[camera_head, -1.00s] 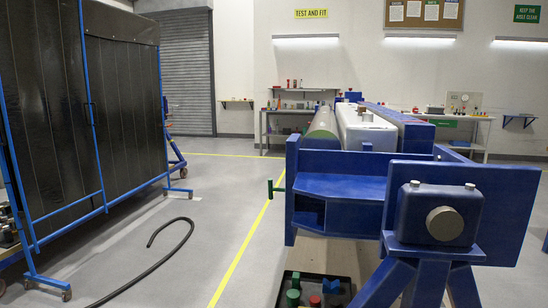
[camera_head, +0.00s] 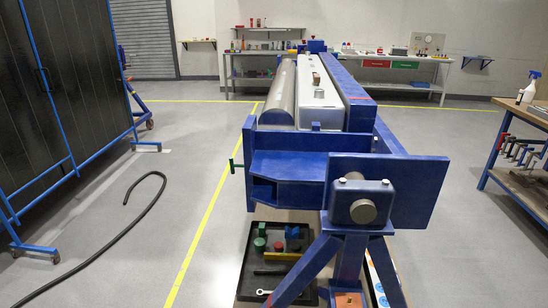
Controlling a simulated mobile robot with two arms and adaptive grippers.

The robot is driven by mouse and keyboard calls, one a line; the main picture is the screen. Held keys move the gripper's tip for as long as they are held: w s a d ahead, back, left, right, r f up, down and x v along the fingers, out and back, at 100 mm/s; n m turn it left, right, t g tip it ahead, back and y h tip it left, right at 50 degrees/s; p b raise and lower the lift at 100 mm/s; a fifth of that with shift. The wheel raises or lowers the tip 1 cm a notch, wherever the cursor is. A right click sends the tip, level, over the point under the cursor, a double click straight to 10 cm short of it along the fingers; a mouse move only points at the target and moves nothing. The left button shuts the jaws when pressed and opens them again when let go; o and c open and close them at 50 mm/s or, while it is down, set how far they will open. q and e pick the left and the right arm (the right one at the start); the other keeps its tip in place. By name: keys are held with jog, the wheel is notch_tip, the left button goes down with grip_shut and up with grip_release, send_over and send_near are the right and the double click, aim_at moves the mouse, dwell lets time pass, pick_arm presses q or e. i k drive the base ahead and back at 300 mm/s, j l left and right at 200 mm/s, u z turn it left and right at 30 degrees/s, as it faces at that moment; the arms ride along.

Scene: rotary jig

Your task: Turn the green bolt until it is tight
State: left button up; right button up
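The green bolt (camera_head: 232,167) sticks out to the left from the left side of the blue jig frame (camera_head: 345,142). It looks like a small green T-shaped handle, and how far it is screwed in cannot be told from here. Neither of my grippers shows in the head view, and nothing touches the bolt.
A black tray (camera_head: 246,280) with green, red, blue and yellow parts and a wrench (camera_head: 264,292) lies below the jig. A black hose (camera_head: 128,236) lies on the floor at left. A rack of dark panels (camera_head: 55,100) stands far left; a workbench (camera_head: 513,165) stands right.

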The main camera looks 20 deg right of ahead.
aim_at(232, 166)
jog(key=i+j+z, duration=0.2)
jog(key=j+z, duration=0.25)
jog(key=i+j+z, duration=0.2)
jog(key=z, duration=0.25)
jog(key=j+z, duration=0.4)
jog(key=j, duration=0.2)
jog(key=j+z, duration=0.45)
jog(key=i+j, duration=0.05)
